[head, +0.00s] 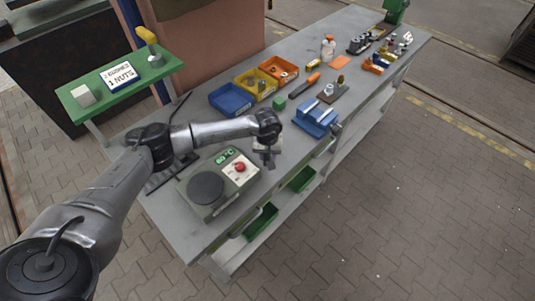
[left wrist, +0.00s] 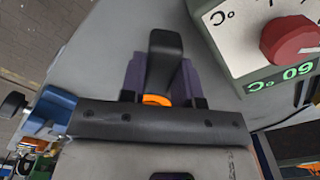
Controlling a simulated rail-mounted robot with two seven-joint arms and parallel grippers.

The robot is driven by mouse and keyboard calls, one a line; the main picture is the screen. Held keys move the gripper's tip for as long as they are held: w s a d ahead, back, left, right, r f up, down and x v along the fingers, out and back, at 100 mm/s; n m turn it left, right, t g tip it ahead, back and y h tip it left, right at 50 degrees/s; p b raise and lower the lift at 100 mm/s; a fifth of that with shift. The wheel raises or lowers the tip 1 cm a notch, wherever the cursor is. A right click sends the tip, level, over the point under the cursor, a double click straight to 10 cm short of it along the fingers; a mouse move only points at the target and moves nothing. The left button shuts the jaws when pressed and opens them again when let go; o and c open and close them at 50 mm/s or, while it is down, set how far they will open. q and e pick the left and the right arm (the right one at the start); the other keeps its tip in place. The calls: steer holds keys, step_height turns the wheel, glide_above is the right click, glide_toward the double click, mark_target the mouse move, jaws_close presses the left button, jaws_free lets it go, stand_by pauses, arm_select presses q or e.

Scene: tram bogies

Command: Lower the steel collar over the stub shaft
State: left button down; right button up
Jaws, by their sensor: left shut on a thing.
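My left gripper (head: 266,160) hangs just above the bench, beside the heater plate unit. In the left wrist view its two purple fingers (left wrist: 158,82) are shut on a dark, long thing (left wrist: 164,52) with an orange part at its base. I cannot tell what this thing is. A small silver ring-like piece (head: 329,89) lies on a brown board (head: 335,95) near a short upright peg (head: 340,79). I cannot tell for sure which piece is the steel collar and which is the stub shaft. My right gripper is not in view.
The unit (head: 215,208) with a red knob (head: 240,167) and dark round plate (head: 206,188) is left of the gripper. A blue vice (head: 316,117) stands to its right. Blue, yellow and orange bins (head: 231,99) stand behind. A side shelf (head: 122,82) is at left.

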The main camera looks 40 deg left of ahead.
arm_select(q)
steer(key=shift+f+b, duration=0.95)
steer(key=shift+f, duration=0.2)
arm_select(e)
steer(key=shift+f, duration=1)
arm_select(q)
steer(key=c, duration=0.8)
jaws_free()
steer(key=shift+r, duration=0.1)
